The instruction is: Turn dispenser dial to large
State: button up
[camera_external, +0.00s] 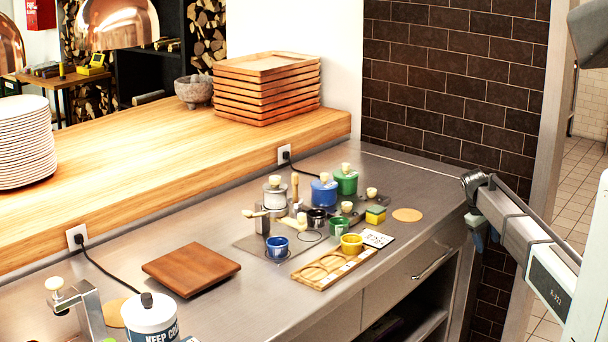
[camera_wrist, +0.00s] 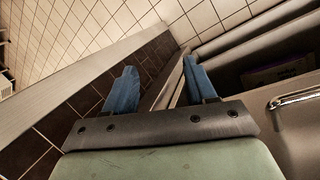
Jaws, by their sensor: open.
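A metal dispenser-like post (camera_external: 262,224) with a cream handle stands on the steel counter, beside a grey lidded pot (camera_external: 275,198). A blue lidded pot (camera_external: 323,195) and a green lidded pot (camera_external: 346,185) stand to its right. Several cream knobs show around them; I cannot tell which one is the dispenser dial, nor its setting. My gripper (camera_external: 478,240) hangs at the counter's right end, well apart from these things. In the wrist view my gripper (camera_wrist: 161,85) has its two blue fingers wide apart with nothing between them. No dispenser shows there.
A brown board (camera_external: 191,269) and a white tub (camera_external: 150,319) lie left. A drawer handle (camera_external: 432,264) juts out below. The counter's right end is mostly clear.

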jog(key=w+r+t, duration=0.1)
jog(key=w+r, duration=0.4)
jog(key=r, duration=0.6)
jog(key=w+r+t, duration=0.1)
jog(key=w+r, duration=0.3)
jog(key=r, duration=0.7)
jog(key=w+a+r+n, duration=0.2)
jog(key=a+r, duration=0.7)
jog(key=r, duration=0.1)
notch_tip(320, 180, up, 10)
jog(key=n+g+y, duration=0.2)
jog(key=n+y, duration=0.2)
jog(key=n, duration=0.8)
send_over(275, 177)
notch_tip(275, 177, down, 14)
jog(key=shift+r, duration=0.2)
